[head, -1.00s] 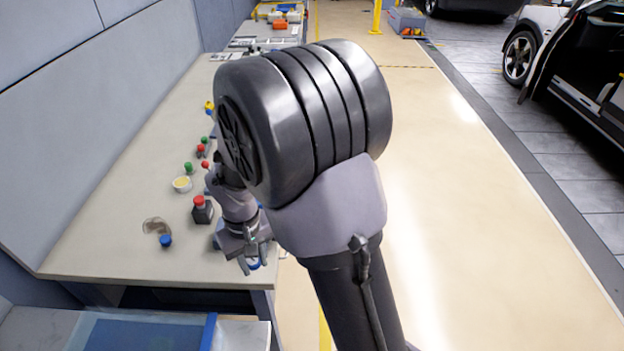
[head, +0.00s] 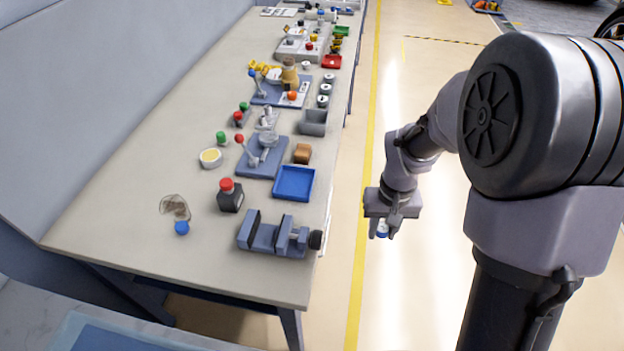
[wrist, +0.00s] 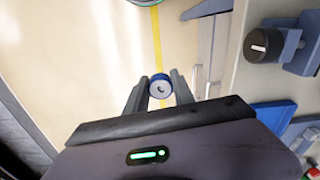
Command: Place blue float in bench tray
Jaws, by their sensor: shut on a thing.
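My gripper (head: 383,229) is shut on the blue float (wrist: 160,87), a small round blue piece with a pale face. In the wrist view the float sits between the two fingertips. In the head view the gripper hangs over the floor, right of the bench edge, with the float partly hidden by the fingers. The blue bench tray (head: 294,183) lies near the bench's right edge, apart from the gripper and to its left. It looks empty. The tray also shows in part at the right of the wrist view (wrist: 275,112).
A blue-grey vise (head: 272,236) stands in front of the tray. A wooden block (head: 302,153) and a lever fixture (head: 262,160) sit close behind it. The floor aisle is clear.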

